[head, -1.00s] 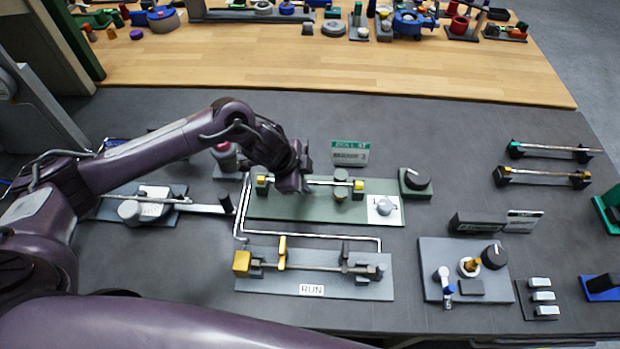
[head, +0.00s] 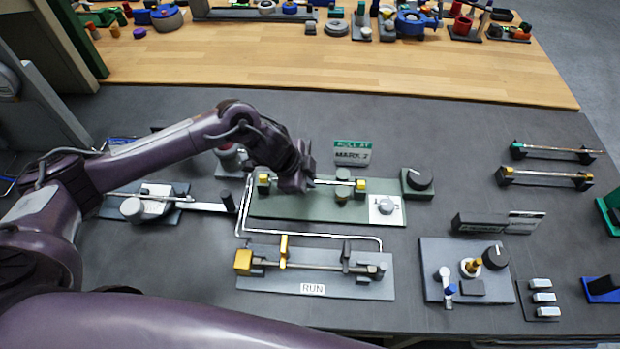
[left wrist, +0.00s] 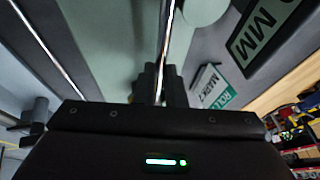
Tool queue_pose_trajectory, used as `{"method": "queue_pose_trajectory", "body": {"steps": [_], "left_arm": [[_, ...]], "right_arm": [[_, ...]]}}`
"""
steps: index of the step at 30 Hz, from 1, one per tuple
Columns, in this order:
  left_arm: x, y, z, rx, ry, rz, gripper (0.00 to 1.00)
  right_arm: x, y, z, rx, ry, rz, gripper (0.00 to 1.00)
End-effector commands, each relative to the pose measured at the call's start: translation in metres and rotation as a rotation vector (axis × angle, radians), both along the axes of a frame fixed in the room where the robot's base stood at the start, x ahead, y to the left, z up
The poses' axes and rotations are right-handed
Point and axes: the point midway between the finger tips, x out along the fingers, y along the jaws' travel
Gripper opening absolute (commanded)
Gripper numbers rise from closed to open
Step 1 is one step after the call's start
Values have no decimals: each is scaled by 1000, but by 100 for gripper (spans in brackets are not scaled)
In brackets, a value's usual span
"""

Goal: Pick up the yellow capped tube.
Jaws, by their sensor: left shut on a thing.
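A thin tube (head: 325,182) with yellow ends lies across the green plate (head: 280,209) in the middle of the head view. My left gripper (head: 297,184) is shut on this tube near its left end and hides part of it. In the left wrist view the fingers (left wrist: 160,84) close around the shiny rod (left wrist: 168,35). The tube appears level and close to the plate; I cannot tell if it is clear of its supports. Another yellow-ended tube (head: 545,176) lies in a rack at the right, with a green-ended tube (head: 555,149) behind it. My right gripper is not in view.
A "ROLL AT MARK 2" sign (head: 352,152) stands behind the green plate, and a black knob (head: 418,178) is beside it. A grey "RUN" panel (head: 340,287) with a yellow lever lies in front. A knob panel (head: 440,255) is at right.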

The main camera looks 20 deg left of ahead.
Motion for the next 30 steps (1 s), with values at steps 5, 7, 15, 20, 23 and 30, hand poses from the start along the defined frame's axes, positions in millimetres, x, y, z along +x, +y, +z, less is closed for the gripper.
{"method": "queue_pose_trajectory", "body": {"steps": [5,7,15,20,23,30], "left_arm": [[1,0,12,-1,-3,0,0],[1,-1,21,-2,-5,0,0],[2,-1,85,-2,-10,-3,0],[2,-1,132,-1,-9,-4,0],[2,0,159,3,-8,-1,0],[1,0,189,1,-3,-1,0]], "right_arm": [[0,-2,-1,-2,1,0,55],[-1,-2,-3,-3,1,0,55],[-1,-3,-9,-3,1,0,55],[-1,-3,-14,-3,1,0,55],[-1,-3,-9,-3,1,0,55],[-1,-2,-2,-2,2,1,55]]}}
